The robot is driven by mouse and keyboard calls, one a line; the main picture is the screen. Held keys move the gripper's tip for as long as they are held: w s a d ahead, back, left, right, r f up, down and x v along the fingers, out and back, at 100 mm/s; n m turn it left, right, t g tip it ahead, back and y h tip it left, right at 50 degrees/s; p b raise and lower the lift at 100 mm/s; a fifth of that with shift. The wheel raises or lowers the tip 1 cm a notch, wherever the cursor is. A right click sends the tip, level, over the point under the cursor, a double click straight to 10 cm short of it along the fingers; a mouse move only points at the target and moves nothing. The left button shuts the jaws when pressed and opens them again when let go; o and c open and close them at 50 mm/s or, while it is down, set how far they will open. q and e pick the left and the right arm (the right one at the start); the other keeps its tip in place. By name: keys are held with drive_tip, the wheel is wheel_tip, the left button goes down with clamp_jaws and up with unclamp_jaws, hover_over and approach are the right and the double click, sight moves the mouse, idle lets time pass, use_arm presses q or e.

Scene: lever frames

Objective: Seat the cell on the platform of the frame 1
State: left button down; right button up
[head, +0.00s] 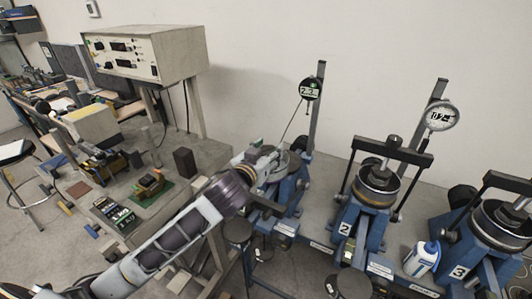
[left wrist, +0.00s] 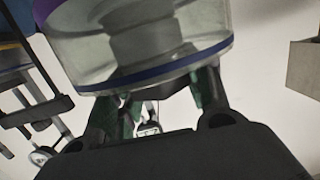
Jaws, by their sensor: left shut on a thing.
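The cell (left wrist: 140,45) is a clear cylinder with a grey core and a blue band around it; it fills the top of the left wrist view. My left gripper (head: 268,162) is shut on it, with the two dark green fingers (left wrist: 155,92) at its sides. In the head view the cell (head: 289,161) shows only in part, beyond my gripper. Frame 1 (head: 287,196) is the blue lever frame at the left of the row. My gripper is over its upper part and hides its platform; I cannot tell whether the cell touches it. My right gripper is not in view.
Frame 1's upright carries a dial gauge (head: 310,89). Frame 2 (head: 357,218) and frame 3 (head: 478,242) stand to the right, with a bottle (head: 422,258) between them. A grey bench (head: 205,152) with a dark block (head: 185,162) and a control box (head: 150,53) stands left.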

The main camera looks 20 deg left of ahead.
use_arm(q)
drive_tip(key=shift+d+r+x, duration=0.1)
drive_tip(key=shift+r+x, duration=0.15)
drive_tip(key=shift+x, duration=0.8)
drive_tip(key=shift+d+r+x, duration=0.1)
drive_tip(key=shift+r+x, duration=0.1)
drive_tip(key=shift+x, duration=0.85)
drive_tip(key=shift+r+x, duration=0.25)
drive_tip(key=shift+x, duration=0.75)
drive_tip(key=shift+w+d+f+b, duration=0.2)
drive_tip(key=shift+w+f+b, duration=0.3)
drive_tip(key=shift+w, duration=0.45)
drive_tip(key=shift+w+d+f+b, duration=0.25)
drive_tip(key=shift+w+f, duration=0.4)
drive_tip(key=shift+w, duration=0.3)
drive_tip(key=shift+w+d+f+b, duration=0.1)
drive_tip(key=shift+w+f+b, duration=0.4)
drive_tip(key=shift+w, duration=0.45)
drive_tip(key=shift+f, duration=0.1)
drive_tip(key=shift+f, duration=0.4)
